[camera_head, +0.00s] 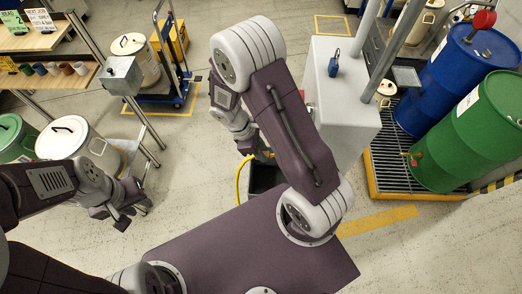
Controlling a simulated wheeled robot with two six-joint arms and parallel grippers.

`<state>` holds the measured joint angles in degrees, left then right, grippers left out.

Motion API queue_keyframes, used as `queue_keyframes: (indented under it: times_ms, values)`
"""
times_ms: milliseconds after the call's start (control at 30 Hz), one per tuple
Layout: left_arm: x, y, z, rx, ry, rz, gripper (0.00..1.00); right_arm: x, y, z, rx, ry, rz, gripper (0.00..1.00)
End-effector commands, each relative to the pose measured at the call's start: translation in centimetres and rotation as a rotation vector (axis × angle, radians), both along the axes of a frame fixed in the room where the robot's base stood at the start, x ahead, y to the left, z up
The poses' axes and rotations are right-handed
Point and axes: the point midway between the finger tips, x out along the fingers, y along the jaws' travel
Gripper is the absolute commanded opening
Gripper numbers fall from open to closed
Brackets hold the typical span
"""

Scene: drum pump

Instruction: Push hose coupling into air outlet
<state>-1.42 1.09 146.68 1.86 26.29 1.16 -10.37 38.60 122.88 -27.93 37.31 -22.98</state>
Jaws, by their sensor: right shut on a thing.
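My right gripper (256,152) is low beside the left face of a grey cabinet (345,110). It is shut on the end of a yellow hose (239,182), where the hose coupling would be; the coupling itself is too small and covered to make out. The hose hangs down from the gripper in a curve. The air outlet cannot be made out; my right arm covers much of the cabinet's left side. My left gripper (134,215) is at the left, low over the floor, empty with its fingers apart.
A blue padlock (334,64) is on the cabinet top. A blue drum (455,80) and a green drum (470,135) are at the right by a grated pallet (400,165). A black bin (266,177) is below my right arm. White-lidded drums (65,138) stand left.

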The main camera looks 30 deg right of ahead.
Motion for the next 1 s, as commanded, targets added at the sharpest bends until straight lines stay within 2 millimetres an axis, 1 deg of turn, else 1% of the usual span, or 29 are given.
queue_keyframes:
  times_ms: [567, 1000]
  values:
    - [0.0, 0.0, 0.2, 0.0, 0.0, 0.0, 0.32, -0.02, -0.04, 0.0, -0.002, 0.001, 0.001, 0.0]
    - [0.0, 0.0, 0.03, 0.0, 0.0, 0.0, 0.32, -0.51, -0.91, -0.01, -0.001, 0.001, 0.0, 0.0]
